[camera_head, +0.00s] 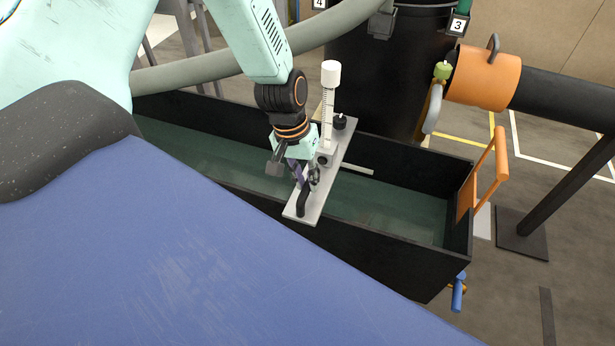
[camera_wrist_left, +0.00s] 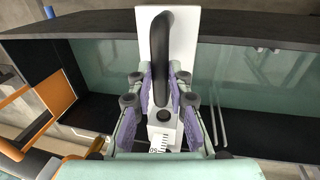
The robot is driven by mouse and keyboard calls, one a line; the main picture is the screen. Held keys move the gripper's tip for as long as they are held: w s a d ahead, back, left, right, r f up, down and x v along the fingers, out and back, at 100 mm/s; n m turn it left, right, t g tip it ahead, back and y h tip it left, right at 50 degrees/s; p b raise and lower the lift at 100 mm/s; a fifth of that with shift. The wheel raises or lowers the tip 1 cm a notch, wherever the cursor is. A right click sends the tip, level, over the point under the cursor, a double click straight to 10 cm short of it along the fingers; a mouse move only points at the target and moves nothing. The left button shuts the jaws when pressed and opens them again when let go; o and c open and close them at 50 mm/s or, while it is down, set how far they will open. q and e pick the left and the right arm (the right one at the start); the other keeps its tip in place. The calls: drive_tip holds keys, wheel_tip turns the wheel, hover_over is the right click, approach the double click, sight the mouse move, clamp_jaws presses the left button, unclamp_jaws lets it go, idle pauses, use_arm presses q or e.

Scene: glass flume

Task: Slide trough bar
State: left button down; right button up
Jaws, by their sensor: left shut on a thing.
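The trough (camera_head: 405,254) is a long black-walled box with a greenish inside, running from upper left to lower right in the head view. A light grey bar (camera_head: 311,209) lies across it from wall to wall. The bar carries a black handle (camera_head: 303,199), a black knob and an upright white post with a scale (camera_head: 328,105). My left gripper (camera_head: 302,178) is over the near half of the bar, shut on the black handle. In the left wrist view, the purple-padded fingers (camera_wrist_left: 161,88) stand either side of the handle (camera_wrist_left: 161,50). My right gripper is not in view.
An orange frame (camera_head: 489,178) stands at the trough's right end, with a blue-handled valve (camera_head: 458,293) below. A black pipe with an orange collar (camera_head: 483,77) and a dark drum (camera_head: 385,75) are behind. My blue body fills the lower left.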

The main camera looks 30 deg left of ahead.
use_arm(q)
drive_tip(key=c, duration=1.3)
unclamp_jaws()
drive_tip(key=shift+o, duration=0.2)
wheel_tip(320, 180, up, 12)
drive_tip(key=a, duration=0.2)
drive_tip(key=shift+s, duration=0.25)
drive_tip(key=shift+a, duration=0.15)
